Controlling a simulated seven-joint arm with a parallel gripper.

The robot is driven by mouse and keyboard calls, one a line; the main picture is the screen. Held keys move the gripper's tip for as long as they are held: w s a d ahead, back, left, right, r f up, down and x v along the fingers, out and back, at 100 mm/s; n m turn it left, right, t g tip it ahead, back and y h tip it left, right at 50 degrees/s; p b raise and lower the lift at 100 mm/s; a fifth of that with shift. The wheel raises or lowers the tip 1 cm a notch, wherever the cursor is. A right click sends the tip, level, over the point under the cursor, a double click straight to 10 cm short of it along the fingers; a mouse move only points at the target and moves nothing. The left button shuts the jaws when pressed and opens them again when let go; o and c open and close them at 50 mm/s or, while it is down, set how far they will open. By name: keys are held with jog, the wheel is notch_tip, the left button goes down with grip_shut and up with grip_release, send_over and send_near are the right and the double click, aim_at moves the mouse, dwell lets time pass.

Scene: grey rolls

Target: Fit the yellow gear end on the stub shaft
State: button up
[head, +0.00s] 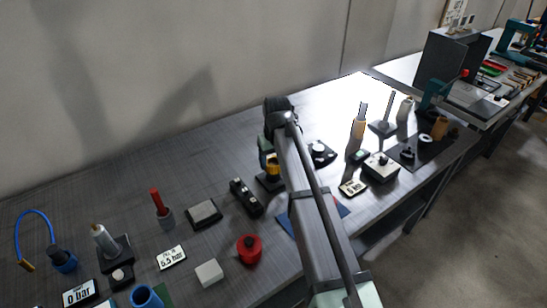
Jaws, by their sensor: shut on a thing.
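My arm reaches up the middle of the head view and bends down at the wrist over the bench. My gripper (267,150) is small here and partly hidden behind the arm link. It is shut on a yellow piece (273,163), which looks like the yellow gear end. Just under the piece is a dark block-like base (269,183) on the bench. The stub shaft cannot be made out there, and I cannot tell whether the piece touches the base or sits on a shaft.
A black block (245,198), a grey-topped box (203,214) and a red round part (249,248) stand left of the arm. A switch box (380,168) and a round dial unit (320,154) stand right. Several other fittings crowd the bench; its back left is clear.

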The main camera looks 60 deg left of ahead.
jog(key=shift+f, duration=0.7)
jog(key=o, duration=1.4)
notch_tip(320, 180, up, 14)
jog(key=d, duration=0.1)
jog(key=shift+s+d+f, duration=0.15)
jog(key=shift+d, duration=0.2)
